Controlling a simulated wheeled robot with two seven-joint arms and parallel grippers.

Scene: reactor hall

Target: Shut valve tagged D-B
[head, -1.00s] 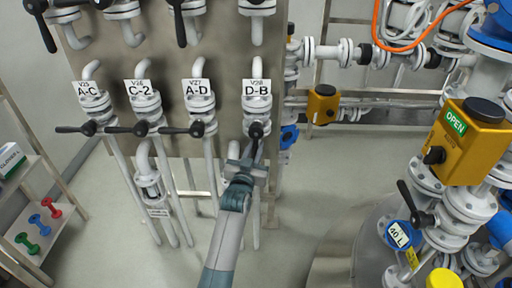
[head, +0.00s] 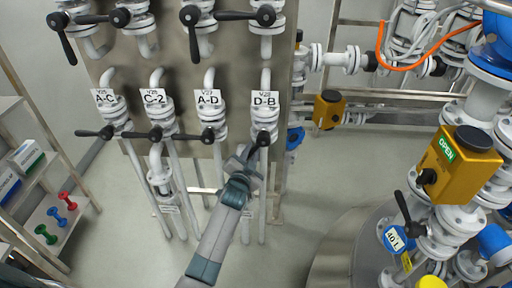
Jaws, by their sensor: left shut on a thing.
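The valve tagged D-B (head: 264,115) is the rightmost white valve in the lower row on the grey panel. Its white tag (head: 265,98) sits above its black lever hub. My left gripper (head: 249,156) comes up from below and is just below and left of that hub. It is shut on the black lever (head: 262,139), which slants down and left from the hub. The gripper hides most of the lever's length. My right gripper is not in view.
Valves A-C (head: 107,110), C-2 (head: 154,112) and A-D (head: 209,115) stand to the left, levers pointing left. An upper row has more black levers. A yellow actuator marked OPEN (head: 459,165) and pipework fill the right. A shelf (head: 50,205) is at left.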

